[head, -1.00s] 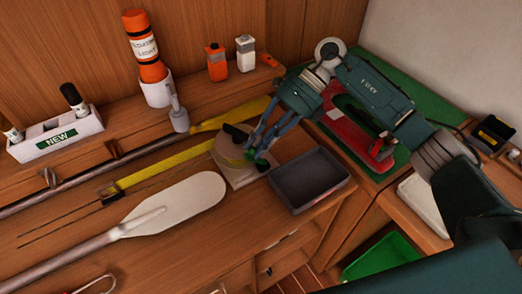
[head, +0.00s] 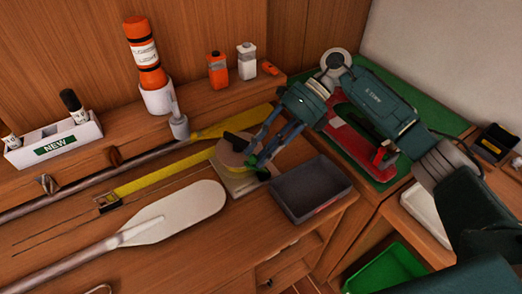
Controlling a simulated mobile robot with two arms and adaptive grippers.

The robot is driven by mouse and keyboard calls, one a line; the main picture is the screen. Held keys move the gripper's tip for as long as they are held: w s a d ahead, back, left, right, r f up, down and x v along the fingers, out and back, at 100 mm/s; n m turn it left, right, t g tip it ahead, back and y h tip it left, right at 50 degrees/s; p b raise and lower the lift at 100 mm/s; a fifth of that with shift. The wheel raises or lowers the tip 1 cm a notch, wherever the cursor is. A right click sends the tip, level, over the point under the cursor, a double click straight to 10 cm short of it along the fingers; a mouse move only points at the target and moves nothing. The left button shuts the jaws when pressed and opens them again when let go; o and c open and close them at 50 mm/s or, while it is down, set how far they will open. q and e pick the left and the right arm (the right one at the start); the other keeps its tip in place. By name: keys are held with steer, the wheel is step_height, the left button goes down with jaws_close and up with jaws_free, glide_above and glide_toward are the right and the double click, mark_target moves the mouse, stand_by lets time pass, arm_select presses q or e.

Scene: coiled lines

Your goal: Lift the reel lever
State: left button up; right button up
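The reel (head: 232,153) is a tan disc with yellow line or tape around it, on a pale base plate (head: 236,186) at the middle of the bench. A dark lever-like piece (head: 239,142) sticks up over its top. My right gripper (head: 258,163) comes in from the upper right, with its blue fingers apart at the reel's right side. Its tips overlap the reel's edge in the picture; I cannot tell whether they touch it. Nothing shows held between them. My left gripper is out of view.
A grey tray (head: 309,189) stands just right of the reel. A white paddle (head: 178,212) lies in front, and a yellow strip (head: 165,177) runs left from the reel. An orange bottle (head: 144,55) and small bottles stand behind. A red object (head: 352,132) lies on a green mat (head: 438,115) under my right arm.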

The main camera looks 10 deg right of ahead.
steer(key=v, duration=1.2)
